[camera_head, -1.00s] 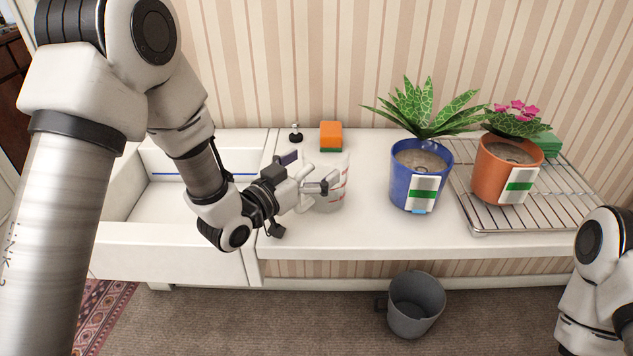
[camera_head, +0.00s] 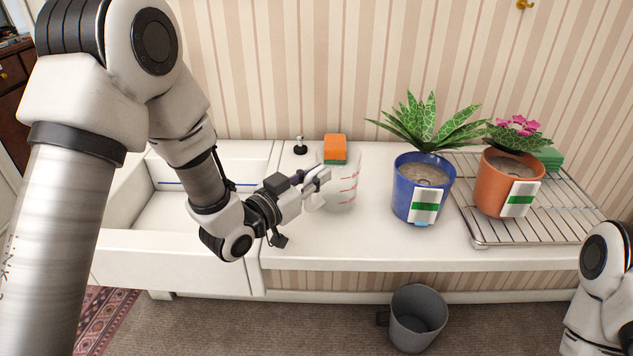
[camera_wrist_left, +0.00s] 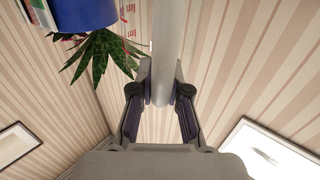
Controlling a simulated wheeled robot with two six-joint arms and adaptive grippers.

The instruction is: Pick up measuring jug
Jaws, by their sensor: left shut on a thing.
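The measuring jug (camera_head: 345,190) is pale and see-through with red marks. It stands upright on or just above the white counter, between the sink and the blue pot; I cannot tell whether it touches the counter. My left gripper (camera_head: 322,181) is shut on the jug's left side, at its handle. In the left wrist view a pale upright bar of the jug (camera_wrist_left: 168,40) runs between the fingers of the left gripper (camera_wrist_left: 161,95). My right gripper is out of view; only part of my right arm shows at the lower right.
A white sink (camera_head: 150,215) is at the left. An orange and green sponge (camera_head: 335,149) and a small black stopper (camera_head: 300,147) are behind the jug. A blue plant pot (camera_head: 408,190) stands right of it. An orange pot (camera_head: 490,185) stands on a wire rack (camera_head: 560,220). A grey bin (camera_head: 420,315) is on the floor.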

